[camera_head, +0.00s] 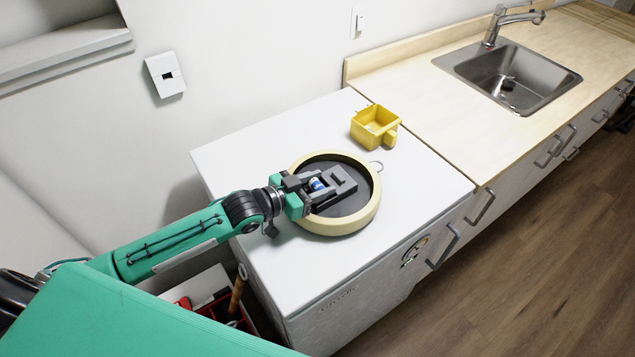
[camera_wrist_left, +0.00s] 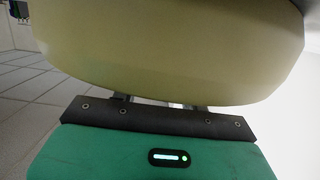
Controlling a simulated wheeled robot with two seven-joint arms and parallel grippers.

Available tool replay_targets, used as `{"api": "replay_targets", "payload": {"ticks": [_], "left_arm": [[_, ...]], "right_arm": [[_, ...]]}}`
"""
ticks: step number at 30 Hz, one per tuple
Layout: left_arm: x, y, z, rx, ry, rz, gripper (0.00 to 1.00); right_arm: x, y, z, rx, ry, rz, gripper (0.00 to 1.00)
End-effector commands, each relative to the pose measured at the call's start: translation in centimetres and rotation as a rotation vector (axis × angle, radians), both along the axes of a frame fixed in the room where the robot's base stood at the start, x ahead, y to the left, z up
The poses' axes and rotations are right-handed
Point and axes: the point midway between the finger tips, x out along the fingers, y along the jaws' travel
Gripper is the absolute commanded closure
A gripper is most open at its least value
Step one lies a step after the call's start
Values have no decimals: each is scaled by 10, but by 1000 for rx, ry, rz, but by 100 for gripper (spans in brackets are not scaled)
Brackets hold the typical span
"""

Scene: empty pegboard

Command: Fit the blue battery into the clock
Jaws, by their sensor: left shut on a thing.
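The round clock (camera_head: 372,206) lies on the white counter top, its pale yellow rim around a dark back with a raised grey battery housing (camera_head: 342,178). My left gripper (camera_head: 314,187) reaches over the clock's left rim and is shut on the blue battery (camera_head: 316,184), which shows blue and white between the fingers. The battery is at the left end of the housing; whether it is seated in the slot cannot be told. In the left wrist view the clock's rim (camera_wrist_left: 170,50) fills the upper part and hides the fingertips and battery. My right gripper is not in view.
A yellow open container (camera_head: 372,127) stands behind the clock on the counter. A box with red and dark items (camera_head: 225,305) is below, left of the cabinet. A wooden counter with a sink (camera_head: 510,78) is at the right. The white top right of the clock is clear.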

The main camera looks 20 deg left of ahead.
Motion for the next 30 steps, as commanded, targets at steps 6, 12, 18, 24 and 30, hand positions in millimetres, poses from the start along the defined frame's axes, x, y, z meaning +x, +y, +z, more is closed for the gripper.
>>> {"api": "replay_targets", "payload": {"ticks": [6,12,18,24,30], "left_arm": [[0,0,0,0,0,0,31],[0,0,0,0,0,0,31],[0,0,16,-1,-3,-1,31],[0,0,60,0,-8,-2,31],[0,0,111,1,-8,-1,31]], "right_arm": [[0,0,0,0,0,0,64],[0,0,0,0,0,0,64],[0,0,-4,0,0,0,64],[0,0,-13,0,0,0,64],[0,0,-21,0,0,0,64]]}}
